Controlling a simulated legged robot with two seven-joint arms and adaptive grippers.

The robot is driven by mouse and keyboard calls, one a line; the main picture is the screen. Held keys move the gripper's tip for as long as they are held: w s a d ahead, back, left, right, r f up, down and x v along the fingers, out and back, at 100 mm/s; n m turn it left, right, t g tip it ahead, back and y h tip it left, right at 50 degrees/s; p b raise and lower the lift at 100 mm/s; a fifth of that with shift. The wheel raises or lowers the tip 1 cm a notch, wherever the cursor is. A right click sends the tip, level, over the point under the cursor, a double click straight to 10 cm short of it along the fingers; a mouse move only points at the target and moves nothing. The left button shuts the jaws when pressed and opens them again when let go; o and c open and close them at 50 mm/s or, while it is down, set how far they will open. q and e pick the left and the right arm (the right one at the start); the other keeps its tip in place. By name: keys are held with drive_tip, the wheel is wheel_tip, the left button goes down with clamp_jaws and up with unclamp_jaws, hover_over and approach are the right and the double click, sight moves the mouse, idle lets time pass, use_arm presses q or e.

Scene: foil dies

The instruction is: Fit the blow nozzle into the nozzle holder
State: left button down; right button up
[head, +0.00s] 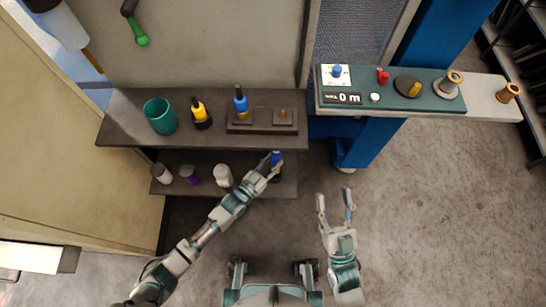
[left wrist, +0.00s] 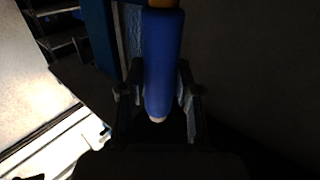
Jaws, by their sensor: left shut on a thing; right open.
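My left gripper (head: 272,166) is shut on a blue cylinder (head: 277,157), which I take to be the blow nozzle, in front of the upper shelf's edge. In the left wrist view the blue cylinder (left wrist: 162,62) stands between the two fingers (left wrist: 160,102), with an orange-brown end at the top and a pale end at the bottom. A dark two-place block (head: 262,130), possibly the nozzle holder, sits on the upper shelf beyond the gripper. A blue bottle-like piece (head: 241,101) stands at its left place and a small brass piece (head: 283,113) at its right. My right gripper (head: 335,207) is open and empty.
The upper shelf (head: 120,132) also bears a teal cup (head: 160,116) and a yellow-and-black bottle (head: 200,113). Several small jars, including a purple-lidded one (head: 189,175), stand on the lower shelf. A green panel (head: 390,92) with knobs is at right. The floor at right is clear.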

use_arm(q)
drive_tip(key=shift+f+b, duration=0.3)
drive_tip(key=shift+f, duration=0.25)
use_arm(e)
drive_tip(key=shift+s+d+r+t, duration=0.15)
drive_tip(key=shift+s+r+t, duration=0.6)
drive_tip(key=shift+t, duration=0.15)
drive_tip(key=shift+r, duration=0.15)
idle(0.8)
use_arm(q)
wheel_tip(320, 180, down, 7)
drive_tip(key=b, duration=0.4)
use_arm(e)
wheel_tip(320, 180, down, 7)
drive_tip(key=shift+w+f+m+g+h, duration=0.2)
drive_tip(key=shift+w+m+g+h, duration=0.1)
drive_tip(key=shift+m+g, duration=0.1)
idle(1.6)
use_arm(q)
drive_tip(key=c, duration=0.7)
unclamp_jaws()
use_arm(e)
drive_tip(key=shift+s+r, duration=0.1)
use_arm(q)
drive_tip(key=shift+s, duration=0.1)
drive_tip(key=v, duration=1.2)
